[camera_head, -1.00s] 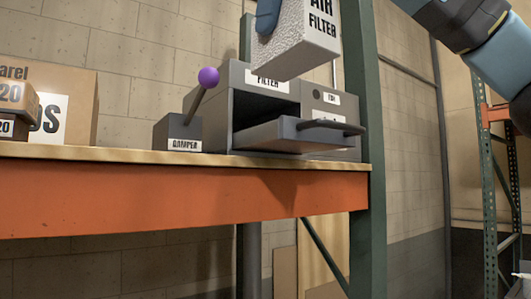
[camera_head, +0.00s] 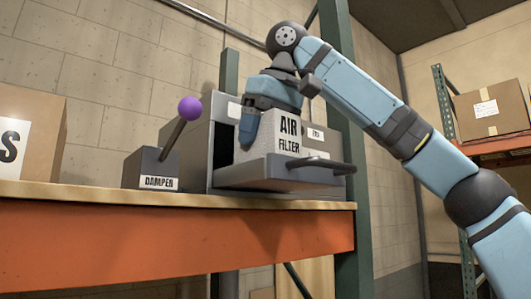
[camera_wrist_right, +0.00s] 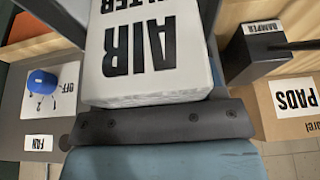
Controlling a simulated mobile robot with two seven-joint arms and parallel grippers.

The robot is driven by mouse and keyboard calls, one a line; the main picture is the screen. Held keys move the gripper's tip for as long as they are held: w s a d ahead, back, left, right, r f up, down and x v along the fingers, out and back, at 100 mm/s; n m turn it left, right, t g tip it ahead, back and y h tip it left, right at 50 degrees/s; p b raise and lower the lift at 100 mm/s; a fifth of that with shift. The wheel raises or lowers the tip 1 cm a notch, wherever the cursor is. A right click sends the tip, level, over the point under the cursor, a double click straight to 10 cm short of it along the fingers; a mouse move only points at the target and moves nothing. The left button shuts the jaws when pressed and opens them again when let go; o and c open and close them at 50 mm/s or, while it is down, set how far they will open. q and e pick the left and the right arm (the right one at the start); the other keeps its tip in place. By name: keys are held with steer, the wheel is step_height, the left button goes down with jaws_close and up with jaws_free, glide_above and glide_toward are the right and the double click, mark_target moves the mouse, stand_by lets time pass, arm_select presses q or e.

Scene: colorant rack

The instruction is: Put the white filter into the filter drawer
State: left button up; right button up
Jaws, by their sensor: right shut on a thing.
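The white filter (camera_head: 287,137), a block labelled AIR FILTER, sits upright at the open filter drawer (camera_head: 265,177). Its lower edge is hidden behind the drawer front, so I cannot tell whether it touches the drawer floor. My right gripper (camera_head: 250,122) is shut on the filter from above and its left side. In the right wrist view the filter (camera_wrist_right: 150,55) fills the upper middle, beyond the dark gripper part. The drawer's dark handle (camera_head: 320,164) sticks out in front. My left gripper is not in view.
A damper box (camera_head: 152,168) with a purple-knobbed lever (camera_head: 189,108) stands left of the drawer housing. A cardboard box (camera_head: 40,125) is further left. A green rack post (camera_head: 352,230) stands at right. The right wrist view shows a blue fan knob (camera_wrist_right: 42,80).

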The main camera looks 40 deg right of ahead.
steer(key=shift+w+d+f, duration=1.1)
steer(key=shift+w+f, duration=0.1)
steer(key=shift+w, duration=0.05)
steer(key=shift+s+a, duration=0.25)
steer(key=o, duration=0.6)
steer(key=shift+s, duration=0.1)
steer(key=o, duration=0.3)
steer(key=shift+f, duration=0.1)
steer(key=v, duration=1.2)
